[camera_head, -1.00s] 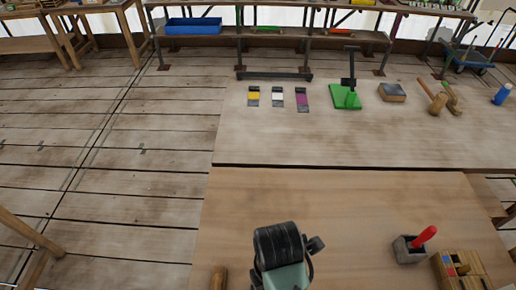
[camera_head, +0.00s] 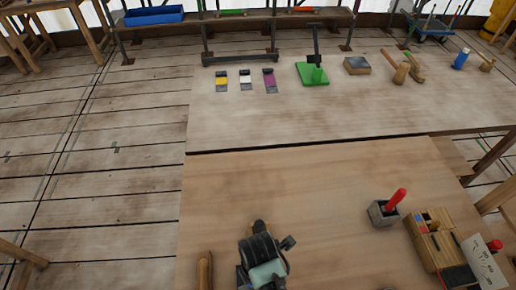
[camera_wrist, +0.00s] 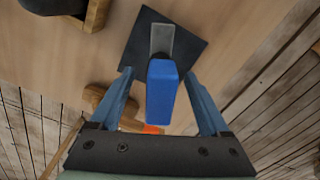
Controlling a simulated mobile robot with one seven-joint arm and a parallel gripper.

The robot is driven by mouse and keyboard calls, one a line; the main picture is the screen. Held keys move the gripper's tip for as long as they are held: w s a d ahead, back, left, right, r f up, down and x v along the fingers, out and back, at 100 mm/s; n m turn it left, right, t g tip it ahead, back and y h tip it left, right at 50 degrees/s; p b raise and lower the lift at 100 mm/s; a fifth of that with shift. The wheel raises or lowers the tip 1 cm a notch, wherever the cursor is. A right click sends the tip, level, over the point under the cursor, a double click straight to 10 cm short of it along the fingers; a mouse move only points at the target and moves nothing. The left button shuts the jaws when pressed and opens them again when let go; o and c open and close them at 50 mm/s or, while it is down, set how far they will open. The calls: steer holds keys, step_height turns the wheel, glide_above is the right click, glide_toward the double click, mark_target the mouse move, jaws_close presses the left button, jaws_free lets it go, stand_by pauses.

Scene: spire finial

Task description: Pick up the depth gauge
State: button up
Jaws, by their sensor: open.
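In the wrist view, a blue block-shaped handle (camera_wrist: 162,88) with a grey metal piece (camera_wrist: 161,42) at its far end lies between my fingers. The metal end is over a dark square plate (camera_wrist: 140,35) on the wooden table. I take this blue piece to be the depth gauge, but cannot be sure. My gripper (camera_wrist: 160,77) is open, with one blue finger on each side of the handle; contact cannot be told. In the head view, my gripper (camera_head: 262,255) is over the near table and hides the blue piece.
On the near table are a wooden handle (camera_head: 204,270), a grey holder (camera_head: 382,213) with a red-handled tool, and a wooden box (camera_head: 430,250). The far table holds a green-based stand (camera_head: 312,74), a dark-topped block (camera_head: 356,66) and mallets. The near table's middle is clear.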

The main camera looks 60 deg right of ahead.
steer(key=shift+f, duration=0.2)
jaws_close()
stand_by(0.3)
steer(key=shift+r, duration=0.1)
